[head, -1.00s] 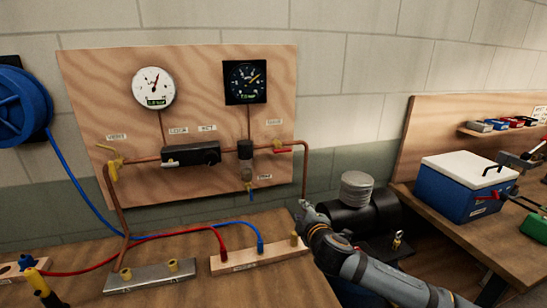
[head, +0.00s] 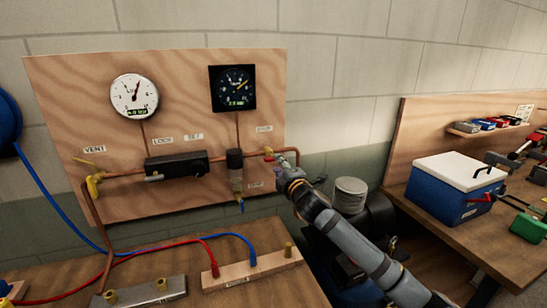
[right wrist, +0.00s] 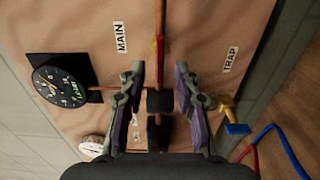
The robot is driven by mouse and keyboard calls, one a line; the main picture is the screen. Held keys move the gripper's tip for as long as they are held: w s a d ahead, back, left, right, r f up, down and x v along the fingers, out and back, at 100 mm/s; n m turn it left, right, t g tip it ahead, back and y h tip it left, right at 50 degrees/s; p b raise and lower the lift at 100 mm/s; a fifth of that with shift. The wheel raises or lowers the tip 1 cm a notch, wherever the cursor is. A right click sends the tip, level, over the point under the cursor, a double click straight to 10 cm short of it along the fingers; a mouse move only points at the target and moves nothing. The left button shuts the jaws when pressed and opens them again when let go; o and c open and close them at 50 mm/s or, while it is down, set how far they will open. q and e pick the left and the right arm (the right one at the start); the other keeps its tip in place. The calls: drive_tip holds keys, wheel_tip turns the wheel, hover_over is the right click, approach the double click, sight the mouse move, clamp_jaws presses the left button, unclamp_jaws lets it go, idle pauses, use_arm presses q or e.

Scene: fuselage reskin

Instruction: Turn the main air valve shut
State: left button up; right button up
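The main air valve (right wrist: 159,47) is on the copper pipe beside the MAIN label (right wrist: 120,37) in the right wrist view. Its red and yellow lever seems to lie along the pipe. In the head view the valve's yellow part (head: 268,152) shows below its label; my right gripper (head: 280,166) partly covers the lever. In the right wrist view my right gripper (right wrist: 160,72) is open, its two fingers on either side of the pipe line. The valve appears beyond the fingertips, and I cannot tell if they touch it. My left gripper is not in view.
A dial gauge (head: 134,96) and a dark gauge (head: 233,88) are on the plywood board (head: 70,78). The yellow vent valve (head: 93,185) is at left. The TRAP label (right wrist: 230,60) and a blue-tipped drain (right wrist: 237,128) are close by. A dark compressor (head: 375,215) stands below right.

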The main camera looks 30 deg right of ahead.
sight(273, 159)
drive_tip(key=p+x, duration=0.1)
drive_tip(key=x, duration=0.4)
drive_tip(key=shift+w, duration=0.1)
drive_tip(key=shift+c, duration=0.3)
clamp_jaws()
